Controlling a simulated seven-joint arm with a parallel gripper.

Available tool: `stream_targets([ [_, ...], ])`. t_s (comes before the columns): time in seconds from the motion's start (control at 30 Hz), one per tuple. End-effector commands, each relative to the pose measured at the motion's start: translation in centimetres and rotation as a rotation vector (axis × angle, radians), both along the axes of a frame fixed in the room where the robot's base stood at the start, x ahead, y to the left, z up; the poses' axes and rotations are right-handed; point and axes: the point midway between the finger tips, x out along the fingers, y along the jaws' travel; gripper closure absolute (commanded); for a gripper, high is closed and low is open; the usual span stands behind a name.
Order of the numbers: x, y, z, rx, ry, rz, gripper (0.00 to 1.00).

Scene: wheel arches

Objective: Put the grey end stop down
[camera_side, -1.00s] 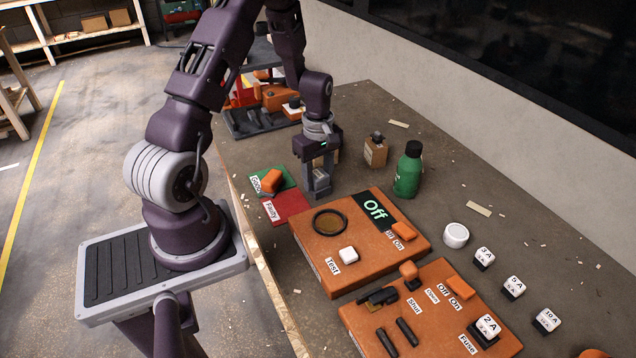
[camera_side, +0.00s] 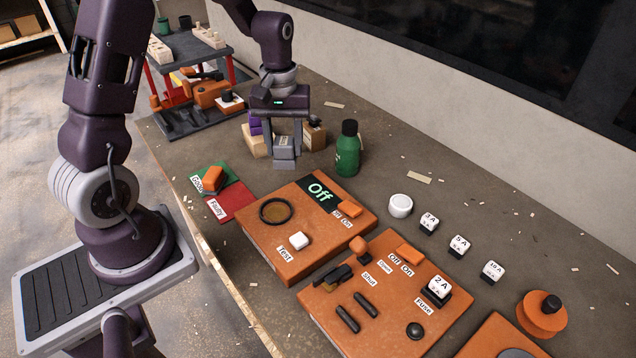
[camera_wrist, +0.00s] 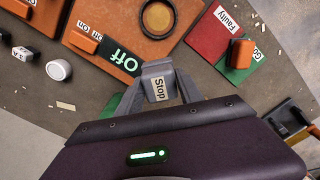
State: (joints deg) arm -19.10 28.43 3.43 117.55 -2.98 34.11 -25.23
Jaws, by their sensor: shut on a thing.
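I cannot tell whether the stop touches the bench.
The green bottle (camera_side: 347,150) and a small brown box (camera_side: 314,136) stand close on the right. An orange block (camera_side: 212,179) sits on the green card, beside the red "Faulty" card (camera_side: 231,203). The "Off" board (camera_side: 262,250) lies in front. A cluttered rack (camera_side: 190,75) stands behind left.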

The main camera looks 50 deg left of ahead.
Motion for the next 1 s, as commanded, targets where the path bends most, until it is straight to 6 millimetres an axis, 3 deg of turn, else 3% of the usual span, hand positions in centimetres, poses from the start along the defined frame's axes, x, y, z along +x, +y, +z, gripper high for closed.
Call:
stream_targets([
  [0.1,0.6,-4.1,0.3,0.0,0.0,-0.395,0.99],
  [0.2,0.7,-6.6,0.4,0.0,0.0,-0.659,0.99],
  [0.3,0.7,-8.0,0.5,0.001,0.0,-0.815,0.99],
  [0.77,0.9,-8.4,0.5,0.001,-0.001,-0.872,0.99],
  [0.87,2.7,-8.6,0.4,0.002,-0.002,-0.869,0.99],
  [1.0,7.5,-9.3,0.1,0.002,-0.002,-0.866,0.99],
])
